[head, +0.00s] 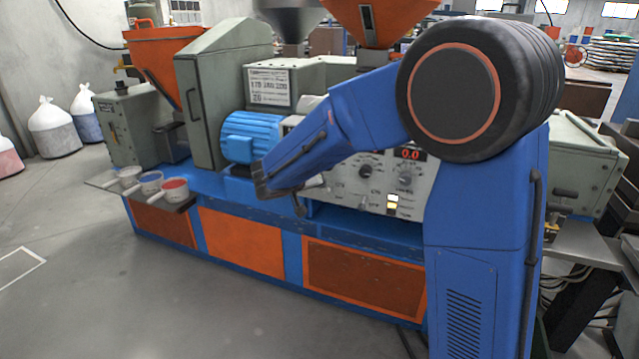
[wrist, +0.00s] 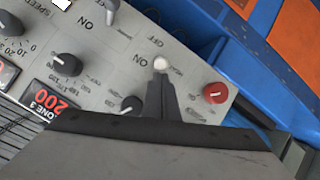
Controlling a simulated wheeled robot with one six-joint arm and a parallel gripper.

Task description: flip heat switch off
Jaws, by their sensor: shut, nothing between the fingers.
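In the wrist view, the control panel (wrist: 95,65) appears upside down and tilted. A toggle switch with a pale round tip (wrist: 161,63) stands by ON and OFF marks. Its name label is not readable, so I cannot tell if it is the heat switch. My gripper (wrist: 160,80) is shut and empty, with its fingertips right at this toggle; contact cannot be told. The fingers cover the area below the tip. In the head view, the panel (head: 345,190) is partly behind my blue arm, and my gripper is not clearly visible.
A red button (wrist: 215,93) sits right of my fingers. Black knobs (wrist: 131,105) and (wrist: 67,65) and a red 200 display (wrist: 58,98) lie to the left. Another switch (wrist: 110,8) is at the top. A blue motor (head: 252,135) stands left of the panel.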

